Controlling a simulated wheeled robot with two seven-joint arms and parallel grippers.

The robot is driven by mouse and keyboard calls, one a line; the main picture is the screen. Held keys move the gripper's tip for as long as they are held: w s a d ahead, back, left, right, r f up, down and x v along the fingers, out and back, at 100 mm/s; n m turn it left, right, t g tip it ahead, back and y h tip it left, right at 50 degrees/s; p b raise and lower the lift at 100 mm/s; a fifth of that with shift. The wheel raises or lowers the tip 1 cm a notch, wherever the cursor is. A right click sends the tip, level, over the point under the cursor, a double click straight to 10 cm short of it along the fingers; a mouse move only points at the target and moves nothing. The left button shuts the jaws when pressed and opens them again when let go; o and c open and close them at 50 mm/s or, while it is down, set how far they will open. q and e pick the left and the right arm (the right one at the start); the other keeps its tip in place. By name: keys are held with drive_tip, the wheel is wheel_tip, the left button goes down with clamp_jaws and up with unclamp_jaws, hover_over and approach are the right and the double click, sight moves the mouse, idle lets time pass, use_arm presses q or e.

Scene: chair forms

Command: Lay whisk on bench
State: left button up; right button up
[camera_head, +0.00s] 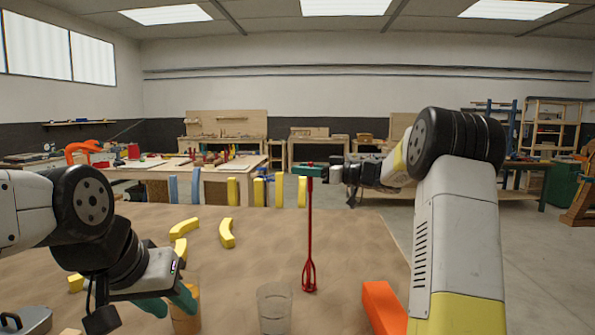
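A red whisk (310,225) hangs upright, head down, over the brown-topped bench (340,240). My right gripper (310,171), with teal fingers, is shut on the top of its handle. The whisk's head is low over the bench top; I cannot tell whether it touches. My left gripper (168,302) is at the lower left, low over the bench, its teal fingers apart. Its fingers are close to an orange-tinted glass (187,318), partly hidden behind them; I cannot tell whether they touch it.
A clear glass (275,308) stands at the front, left of the whisk. An orange block (382,308) lies to its right. Yellow curved pieces (227,233) lie at the left, and several yellow and blue pieces stand along the far edge. The middle right of the bench is clear.

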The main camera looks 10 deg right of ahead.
drive_tip(key=v, duration=1.2)
wheel_tip(320, 180, up, 10)
drive_tip(key=m+t+h, duration=0.5)
drive_tip(key=t+h, duration=0.2)
drive_tip(key=h, duration=0.1)
drive_tip(key=s+d+m+h, duration=0.2)
drive_tip(key=s+m+h, duration=0.2)
drive_tip(key=h, duration=0.1)
drive_tip(key=s+a+f+g, duration=0.3)
drive_tip(key=s+f, duration=0.4)
drive_tip(key=s, duration=0.3)
drive_tip(key=s+a+f+m+g, duration=0.1)
drive_tip(key=s+a+f+g, duration=0.3)
drive_tip(key=s+f, duration=0.4)
drive_tip(key=s+a+f+g, duration=0.3)
drive_tip(key=s+f, duration=0.4)
drive_tip(key=s, duration=0.6)
drive_tip(key=shift+f+m+g, duration=0.3)
drive_tip(key=shift+f+g, duration=0.1)
